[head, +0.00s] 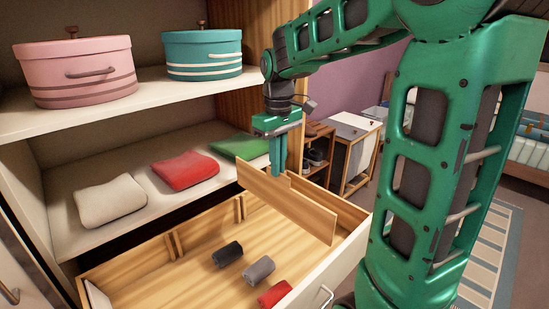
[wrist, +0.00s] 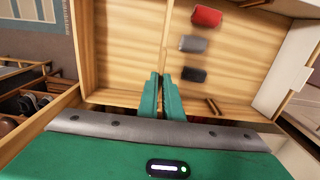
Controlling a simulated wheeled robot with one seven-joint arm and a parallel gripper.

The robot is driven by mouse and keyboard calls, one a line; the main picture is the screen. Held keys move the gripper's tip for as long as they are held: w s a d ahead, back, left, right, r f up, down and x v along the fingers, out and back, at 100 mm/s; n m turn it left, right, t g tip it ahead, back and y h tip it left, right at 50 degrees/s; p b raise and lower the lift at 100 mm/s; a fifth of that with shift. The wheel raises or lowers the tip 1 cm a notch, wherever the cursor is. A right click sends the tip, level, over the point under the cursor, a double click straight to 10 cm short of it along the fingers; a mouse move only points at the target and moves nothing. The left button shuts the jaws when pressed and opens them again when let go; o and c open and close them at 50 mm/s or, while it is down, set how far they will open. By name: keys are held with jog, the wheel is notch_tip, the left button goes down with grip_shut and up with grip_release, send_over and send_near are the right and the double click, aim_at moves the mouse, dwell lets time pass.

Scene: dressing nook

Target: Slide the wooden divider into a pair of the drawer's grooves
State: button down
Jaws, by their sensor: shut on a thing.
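The wooden divider (head: 300,212) is a long, thin, light-wood board. My gripper (head: 277,172) is shut on its top edge, nearer the back end, and holds it upright over the right part of the open drawer (head: 150,285). I cannot tell how far its lower edge is above the drawer floor. In the wrist view, the fingers (wrist: 163,98) point into the drawer and the divider shows only as a thin edge. Groove strips (head: 173,245) stand on the drawer's back wall, with more strips (head: 240,207) nearer the divider. The front wall's grooves are hidden in the head view.
A black roll (head: 228,254), a grey roll (head: 259,270) and a red roll (head: 274,294) lie on the drawer floor left of the divider. Above the drawer's back, a shelf (head: 120,222) holds folded cloths. A higher shelf carries a pink box (head: 78,72) and a teal box (head: 203,54).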

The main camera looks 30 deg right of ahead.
aim_at(277, 180)
jog(key=shift+f, duration=2)
jog(key=shift+s, duration=0.1)
